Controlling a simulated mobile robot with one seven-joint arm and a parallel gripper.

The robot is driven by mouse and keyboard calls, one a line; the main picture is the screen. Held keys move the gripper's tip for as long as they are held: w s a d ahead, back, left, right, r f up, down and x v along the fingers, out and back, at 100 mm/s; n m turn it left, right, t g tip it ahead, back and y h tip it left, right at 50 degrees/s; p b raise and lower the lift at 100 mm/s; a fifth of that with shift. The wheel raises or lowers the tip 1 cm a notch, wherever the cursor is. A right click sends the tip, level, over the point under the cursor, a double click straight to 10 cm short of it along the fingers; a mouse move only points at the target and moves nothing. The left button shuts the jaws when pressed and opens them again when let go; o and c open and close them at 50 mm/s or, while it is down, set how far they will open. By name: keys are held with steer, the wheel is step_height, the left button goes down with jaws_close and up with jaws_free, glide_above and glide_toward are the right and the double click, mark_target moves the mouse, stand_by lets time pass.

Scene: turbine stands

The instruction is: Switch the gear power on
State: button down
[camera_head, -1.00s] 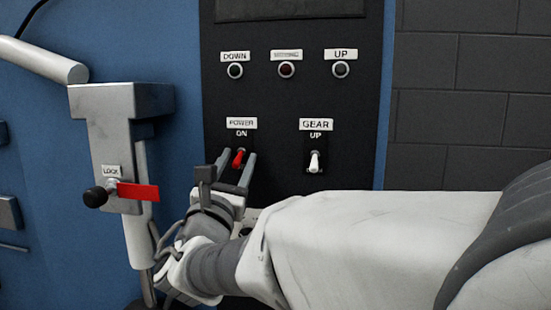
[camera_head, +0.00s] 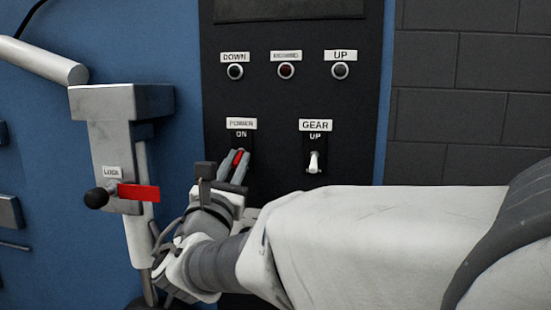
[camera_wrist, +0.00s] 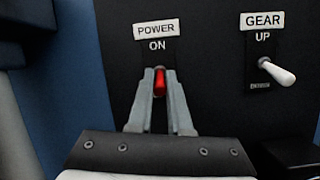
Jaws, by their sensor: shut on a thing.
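The red power switch (camera_head: 238,158) sits on the black panel under the POWER and ON labels. It also shows in the wrist view (camera_wrist: 160,82), between my two fingers. My gripper (camera_head: 234,164) is shut on the red switch, one finger on each side; it shows in the wrist view too (camera_wrist: 160,96). The switch's lower part is hidden by the fingers. The white gear switch (camera_head: 314,162) is to the right under the GEAR and UP labels, apart from my gripper, and appears in the wrist view (camera_wrist: 277,72).
Three round indicators, DOWN (camera_head: 235,71), a middle one (camera_head: 286,70) and UP (camera_head: 340,69), sit higher on the panel. A grey bracket (camera_head: 112,130) with a red LOCK lever (camera_head: 139,193) stands left of my gripper. A dark block wall (camera_head: 470,110) is at right.

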mark_target(237, 158)
steer(key=shift+s+r+g+p, duration=0.1)
steer(key=shift+r+g+p, duration=1.1)
steer(key=shift+p, duration=2.1)
steer(key=g+p, duration=0.2)
steer(key=p, duration=0.2)
steer(key=g+p, duration=0.2)
steer(key=p, duration=0.3)
steer(key=shift+r+y, duration=0.35)
steer(key=shift+y, duration=0.05)
steer(key=g+p, duration=0.2)
steer(key=p, duration=0.3)
steer(key=shift+r, duration=0.1)
steer(key=shift+p, duration=0.6)
steer(key=shift+g+p, duration=0.5)
steer(key=shift+f, duration=0.2)
steer(key=c, duration=0.8)
jaws_free()
steer(key=shift+w, duration=0.2)
steer(key=shift+c, duration=0.2)
steer(key=shift+s+r, duration=0.15)
